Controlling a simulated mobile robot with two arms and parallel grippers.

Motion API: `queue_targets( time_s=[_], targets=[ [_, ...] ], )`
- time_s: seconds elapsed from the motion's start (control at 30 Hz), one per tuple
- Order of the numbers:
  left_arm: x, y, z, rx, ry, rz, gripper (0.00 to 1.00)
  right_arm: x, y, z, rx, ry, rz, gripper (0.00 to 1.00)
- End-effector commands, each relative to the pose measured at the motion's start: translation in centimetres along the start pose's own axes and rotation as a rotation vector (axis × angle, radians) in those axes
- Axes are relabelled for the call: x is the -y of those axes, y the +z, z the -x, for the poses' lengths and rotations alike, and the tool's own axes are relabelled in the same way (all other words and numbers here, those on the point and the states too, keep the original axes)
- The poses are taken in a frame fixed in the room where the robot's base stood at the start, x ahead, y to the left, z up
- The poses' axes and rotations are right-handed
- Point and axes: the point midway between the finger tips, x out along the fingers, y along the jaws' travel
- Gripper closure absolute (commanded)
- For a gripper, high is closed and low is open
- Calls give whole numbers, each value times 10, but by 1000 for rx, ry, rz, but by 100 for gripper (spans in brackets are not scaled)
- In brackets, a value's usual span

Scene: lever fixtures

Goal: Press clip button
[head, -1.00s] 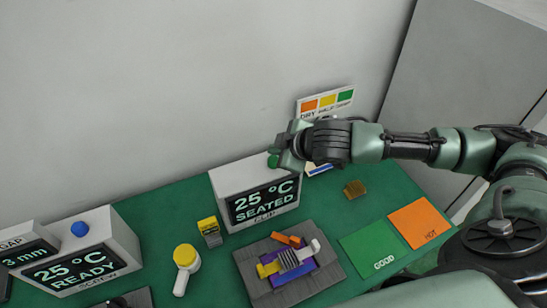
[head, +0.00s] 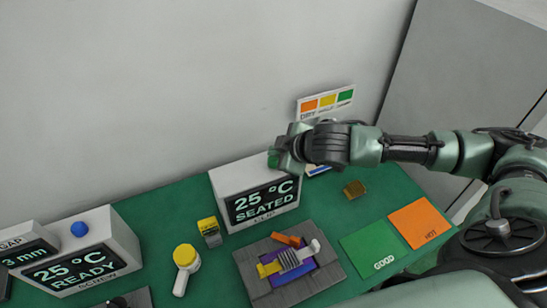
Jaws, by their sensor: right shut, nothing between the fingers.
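The clip box (head: 228,184) is a white block on the green table. Its dark screen (head: 264,201) reads "25 °C SEATED", with "CLIP" lettered below. A green button (head: 273,159) is on its top, at the far right part, partly hidden by my right gripper. My right gripper (head: 278,164) is shut and empty, with its tips at the green button. Whether they touch or press it I cannot tell. My left gripper is not in view.
A grey fixture (head: 255,284) with a purple part, yellow piece and lever (head: 315,246) stands in front of the box. A "READY" box (head: 120,236) with a blue button is at left. Green "GOOD" (head: 372,249) and orange "HOT" (head: 420,222) pads lie at right.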

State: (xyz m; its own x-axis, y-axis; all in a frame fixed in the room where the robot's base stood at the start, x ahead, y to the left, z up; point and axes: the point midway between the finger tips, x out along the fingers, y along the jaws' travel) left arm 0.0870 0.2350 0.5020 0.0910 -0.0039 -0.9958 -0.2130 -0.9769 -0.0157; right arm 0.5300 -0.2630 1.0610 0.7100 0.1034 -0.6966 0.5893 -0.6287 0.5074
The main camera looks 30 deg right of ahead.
Motion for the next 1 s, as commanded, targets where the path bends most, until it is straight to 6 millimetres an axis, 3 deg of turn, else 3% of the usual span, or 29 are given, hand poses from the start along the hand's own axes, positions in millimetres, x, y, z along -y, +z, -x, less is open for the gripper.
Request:
queue_targets(
  time_s=[1.0],
  targets=[
    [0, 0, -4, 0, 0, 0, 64, 6, 6, -7, 1, -1, 0, 100]
  ],
)
